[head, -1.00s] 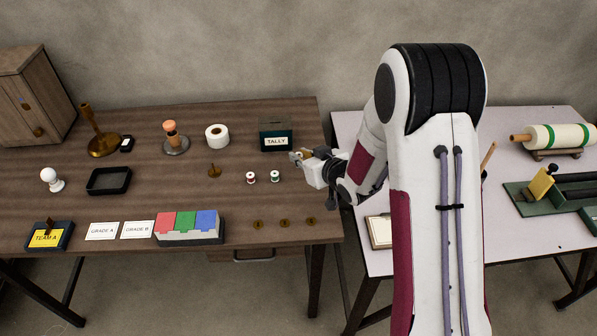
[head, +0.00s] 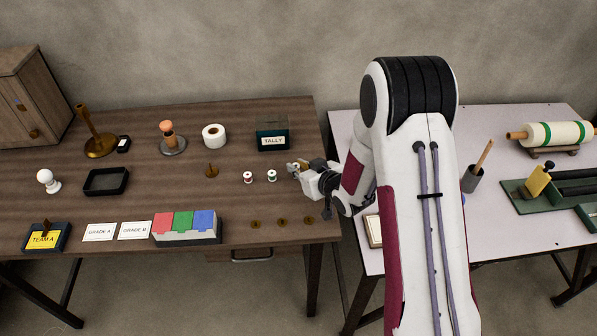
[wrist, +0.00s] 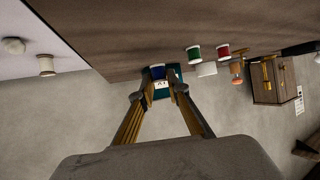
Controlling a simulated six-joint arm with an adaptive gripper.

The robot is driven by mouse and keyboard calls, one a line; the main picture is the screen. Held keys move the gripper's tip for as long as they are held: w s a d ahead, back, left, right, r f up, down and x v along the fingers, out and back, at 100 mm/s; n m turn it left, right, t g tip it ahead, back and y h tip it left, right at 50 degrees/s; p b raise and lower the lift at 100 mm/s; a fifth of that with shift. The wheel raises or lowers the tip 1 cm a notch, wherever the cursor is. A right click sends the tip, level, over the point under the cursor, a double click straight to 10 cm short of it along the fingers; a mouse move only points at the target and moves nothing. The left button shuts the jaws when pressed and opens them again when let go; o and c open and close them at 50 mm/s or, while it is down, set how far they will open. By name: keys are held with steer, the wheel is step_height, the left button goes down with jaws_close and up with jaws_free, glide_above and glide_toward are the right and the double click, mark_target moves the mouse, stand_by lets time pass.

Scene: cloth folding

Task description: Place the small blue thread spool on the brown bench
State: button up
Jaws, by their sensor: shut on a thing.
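My gripper (head: 293,168) is over the right part of the brown bench (head: 150,193). In the wrist view my gripper (wrist: 158,91) is shut on the small blue thread spool (wrist: 157,72), whose blue winding shows between and just beyond the fingertips. In the head view the spool is tiny at the fingertips, and its blue is hard to make out. I cannot tell whether it touches the bench. The brown bench also shows in the wrist view (wrist: 125,50).
A red spool (head: 248,177) and a green spool (head: 272,176) stand just left of my gripper. A tally box (head: 272,138) stands behind it. Several brass discs (head: 282,222) lie nearer the front edge. A pale table (head: 490,235) is at the right.

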steer(key=shift+f, duration=1.05)
steer(key=shift+f, duration=0.15)
steer(key=o, duration=0.7)
steer(key=shift+c, duration=0.2)
steer(key=shift+s+d+r, duration=0.2)
steer(key=shift+s+r, duration=0.1)
steer(key=shift+r, duration=0.1)
steer(key=shift+v, duration=5.6)
steer(key=shift+s+a+f, duration=0.1)
